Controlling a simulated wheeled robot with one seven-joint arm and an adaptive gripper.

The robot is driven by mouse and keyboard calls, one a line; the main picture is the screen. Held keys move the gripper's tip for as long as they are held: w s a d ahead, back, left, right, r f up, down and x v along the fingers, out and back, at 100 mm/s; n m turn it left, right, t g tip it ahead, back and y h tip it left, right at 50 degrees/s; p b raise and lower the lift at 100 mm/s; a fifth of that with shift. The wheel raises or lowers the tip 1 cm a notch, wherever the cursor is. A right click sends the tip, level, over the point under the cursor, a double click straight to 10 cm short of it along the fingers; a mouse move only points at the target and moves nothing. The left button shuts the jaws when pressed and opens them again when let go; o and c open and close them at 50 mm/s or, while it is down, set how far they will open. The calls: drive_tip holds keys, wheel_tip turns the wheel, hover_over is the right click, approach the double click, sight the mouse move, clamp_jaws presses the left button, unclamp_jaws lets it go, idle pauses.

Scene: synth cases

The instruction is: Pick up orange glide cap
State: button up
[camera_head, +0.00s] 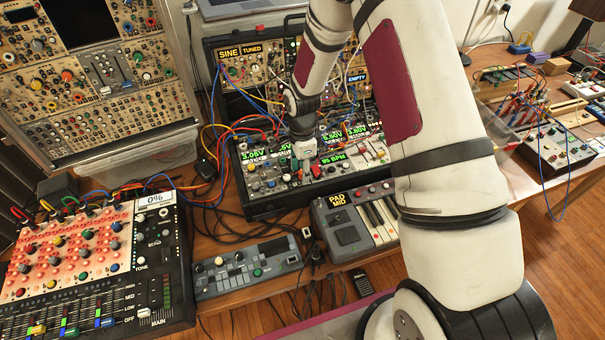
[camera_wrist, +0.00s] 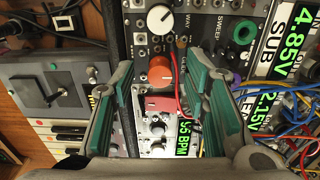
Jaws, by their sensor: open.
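An orange round knob cap (camera_wrist: 161,72) stands on a module panel in the wrist view. I take it to be the glide cap, but its label is too small to read. My gripper (camera_wrist: 163,82) is open and empty, with one green-padded finger on each side of the cap in the picture. I cannot tell how far above the panel the fingertips are. In the camera_head view my gripper (camera_head: 306,152) is over the lower part of the open synth case (camera_head: 262,208). The cap is not clear in that view.
A white knob (camera_wrist: 160,19) and a red block (camera_wrist: 158,104) sit near the cap. A red cable (camera_wrist: 181,75) runs close by, and several patch cables (camera_wrist: 290,112) lie at right. A small keyboard (camera_head: 350,222) and a mixer (camera_head: 150,285) stand in front.

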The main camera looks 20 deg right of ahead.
drive_tip(key=shift+c, duration=0.6)
drive_tip(key=c, duration=0.7)
drive_tip(key=shift+c, duration=0.2)
drive_tip(key=shift+r, duration=0.15)
